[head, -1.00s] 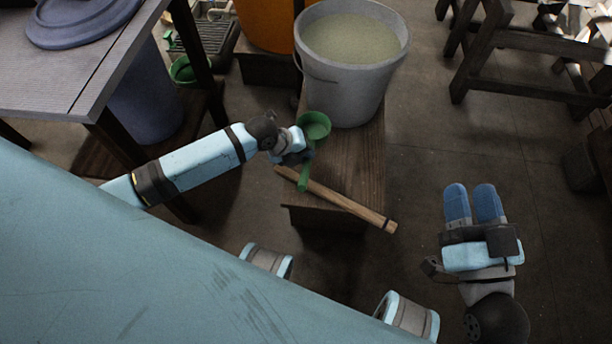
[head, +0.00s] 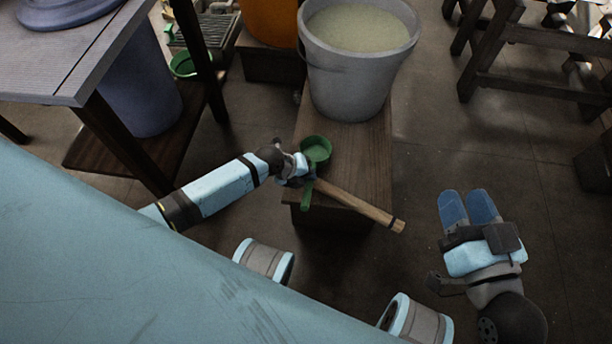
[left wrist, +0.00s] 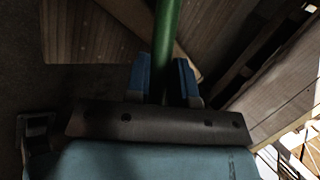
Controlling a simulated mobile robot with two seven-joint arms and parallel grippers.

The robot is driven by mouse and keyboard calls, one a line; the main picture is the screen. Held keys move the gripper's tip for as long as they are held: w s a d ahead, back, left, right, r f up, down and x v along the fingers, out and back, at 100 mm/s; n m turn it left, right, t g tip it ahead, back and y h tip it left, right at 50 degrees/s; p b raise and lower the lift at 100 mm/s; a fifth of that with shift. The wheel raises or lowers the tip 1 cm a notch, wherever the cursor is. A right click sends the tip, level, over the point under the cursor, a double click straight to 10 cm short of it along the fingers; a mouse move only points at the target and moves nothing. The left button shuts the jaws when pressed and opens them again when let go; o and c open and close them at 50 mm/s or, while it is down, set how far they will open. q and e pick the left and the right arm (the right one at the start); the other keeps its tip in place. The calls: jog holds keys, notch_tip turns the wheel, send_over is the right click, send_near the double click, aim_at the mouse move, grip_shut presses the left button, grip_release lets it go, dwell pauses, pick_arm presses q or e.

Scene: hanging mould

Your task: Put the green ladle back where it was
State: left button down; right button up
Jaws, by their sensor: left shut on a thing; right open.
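The green ladle (head: 316,150) is in my left gripper (head: 303,173), over the front part of a wooden bench. Its cup faces up and its handle hangs below the fingers in the head view. In the left wrist view the green handle (left wrist: 166,35) runs between the two blue fingertips (left wrist: 163,80), which are shut on it. I cannot tell the exact height of the ladle above the bench. My right gripper (head: 468,207) is open and empty, over the floor at the right, away from the bench.
A wooden bench (head: 372,150) carries a grey bucket (head: 350,80) of pale liquid. A wooden stick (head: 360,205) lies across its front, partly hidden by my left gripper. A table (head: 85,65) stands at left, with a green bowl (head: 183,65) beyond.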

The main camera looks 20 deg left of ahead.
pick_arm(q)
jog(key=shift+f, duration=0.1)
jog(key=c, duration=1)
grip_release()
pick_arm(e)
jog(key=shift+f, duration=0.15)
pick_arm(q)
jog(key=shift+r, duration=0.3)
jog(key=p+v, duration=0.4)
jog(key=v, duration=0.7)
jog(key=shift+s+a+r, duration=0.2)
jog(key=shift+s+r, duration=0.05)
jog(key=shift+r, duration=0.05)
pick_arm(e)
notch_tip(320, 180, up, 7)
jog(key=t, duration=0.2)
jog(key=shift+s+d+m+t, duration=0.15)
jog(key=shift+d+m+t, duration=0.15)
